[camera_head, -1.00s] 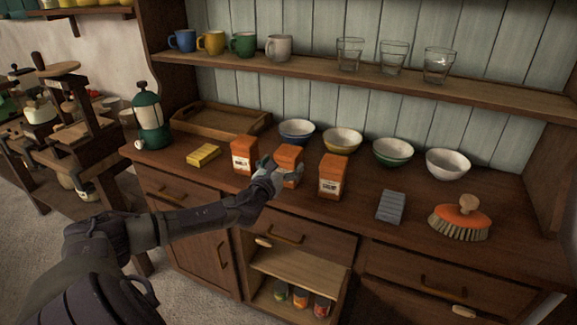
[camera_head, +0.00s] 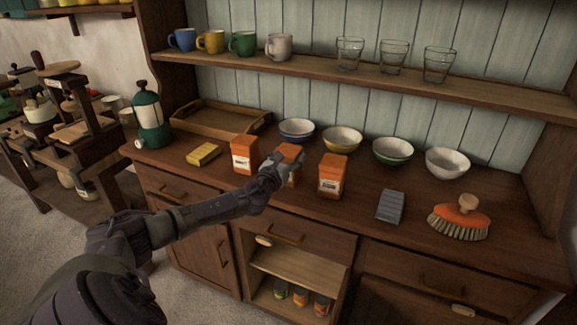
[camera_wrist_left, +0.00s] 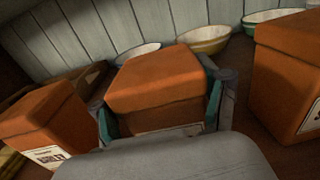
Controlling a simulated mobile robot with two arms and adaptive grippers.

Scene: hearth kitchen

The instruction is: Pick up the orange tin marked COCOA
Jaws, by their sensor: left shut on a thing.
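Three orange tins with white labels stand in a row on the dresser counter. My left gripper (camera_head: 284,164) is shut on the middle orange tin (camera_head: 291,150). In the left wrist view this tin (camera_wrist_left: 158,80) sits between the two fingers, and its label is mostly hidden. The left orange tin (camera_head: 244,148) and the right orange tin (camera_head: 333,170) stand apart on either side. I cannot read the labels surely enough to tell which says COCOA. The middle tin appears upright, and I cannot tell whether it is clear of the counter. My right gripper is not in view.
Several bowls (camera_head: 342,139) stand behind the tins. A yellow packet (camera_head: 203,154) and a green lantern (camera_head: 151,118) are to the left, with a wooden tray (camera_head: 218,121) behind. A grey block (camera_head: 390,207) and an orange brush (camera_head: 459,218) are to the right.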

